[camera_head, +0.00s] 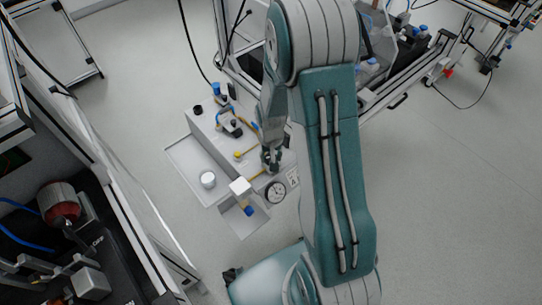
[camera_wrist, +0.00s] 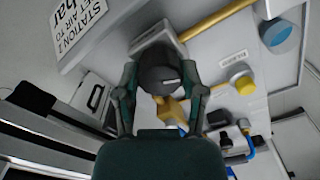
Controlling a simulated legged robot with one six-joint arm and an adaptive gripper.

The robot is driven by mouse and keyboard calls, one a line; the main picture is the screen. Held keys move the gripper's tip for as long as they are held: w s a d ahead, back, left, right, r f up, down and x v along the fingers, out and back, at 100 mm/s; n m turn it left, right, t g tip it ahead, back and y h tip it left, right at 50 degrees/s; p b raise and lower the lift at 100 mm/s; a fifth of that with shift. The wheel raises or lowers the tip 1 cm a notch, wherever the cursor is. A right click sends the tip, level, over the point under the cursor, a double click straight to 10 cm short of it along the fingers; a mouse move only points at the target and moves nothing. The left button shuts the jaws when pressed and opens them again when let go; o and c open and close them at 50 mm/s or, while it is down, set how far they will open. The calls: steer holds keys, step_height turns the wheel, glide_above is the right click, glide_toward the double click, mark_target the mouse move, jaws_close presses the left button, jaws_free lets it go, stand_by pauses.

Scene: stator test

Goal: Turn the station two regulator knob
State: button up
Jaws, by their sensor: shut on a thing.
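In the wrist view, the dark round regulator knob (camera_wrist: 160,72) sits between the two fingers of my gripper (camera_wrist: 160,92). The fingers are shut on the knob from both sides. A yellow pipe (camera_wrist: 215,17) and a brass-yellow fitting (camera_wrist: 172,110) lie beside and below the knob.
A dark machine (camera_head: 75,235) stands at the lower left. Open floor (camera_head: 455,190) lies to the right.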

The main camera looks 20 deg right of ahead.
mark_target(270, 156)
steer(key=shift+n, duration=1)
steer(key=o, duration=1.1)
steer(key=shift+o, duration=0.2)
step_height(270, 156, up, 12)
steer(key=shift+w+a, duration=0.1)
